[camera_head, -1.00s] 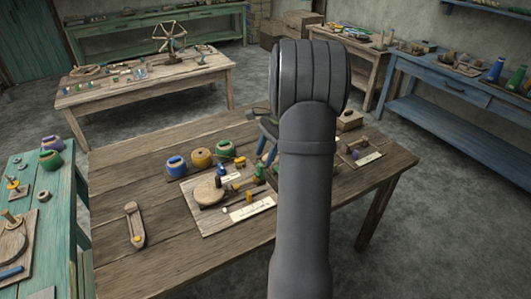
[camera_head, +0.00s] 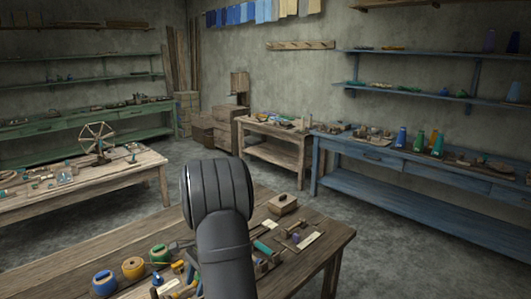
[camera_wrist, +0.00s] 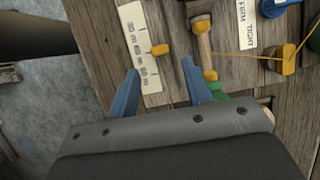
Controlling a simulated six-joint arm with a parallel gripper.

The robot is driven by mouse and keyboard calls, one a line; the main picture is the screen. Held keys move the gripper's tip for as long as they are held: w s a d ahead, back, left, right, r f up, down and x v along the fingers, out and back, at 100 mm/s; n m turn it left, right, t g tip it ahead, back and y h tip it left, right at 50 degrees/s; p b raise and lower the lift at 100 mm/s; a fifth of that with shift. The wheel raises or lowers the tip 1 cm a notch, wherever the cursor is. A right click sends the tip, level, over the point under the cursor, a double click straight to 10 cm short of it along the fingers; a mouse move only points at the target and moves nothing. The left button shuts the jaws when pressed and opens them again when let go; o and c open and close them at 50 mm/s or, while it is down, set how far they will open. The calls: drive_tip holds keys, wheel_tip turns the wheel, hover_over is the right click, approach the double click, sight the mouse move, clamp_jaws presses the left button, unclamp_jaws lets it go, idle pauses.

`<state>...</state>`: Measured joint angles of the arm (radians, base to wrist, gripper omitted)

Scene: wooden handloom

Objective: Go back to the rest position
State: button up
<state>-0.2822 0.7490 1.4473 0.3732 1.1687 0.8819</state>
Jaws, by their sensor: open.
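My gripper (camera_wrist: 160,82) shows in the wrist view with its two blue fingers spread apart and nothing between them. It is above a wooden worktable (camera_wrist: 93,50). A wooden rod (camera_wrist: 204,45) with orange and green parts lies by the right finger. In the head view my grey arm stands in front of the worktable (camera_head: 330,235), and my gripper cannot be made out there.
A blue bench (camera_head: 400,165) stands along the right wall. Grey floor lies clear between the tables.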

drive_tip(key=x, duration=0.8)
drive_tip(key=shift+s+a, duration=0.1)
drive_tip(key=shift+a, duration=0.05)
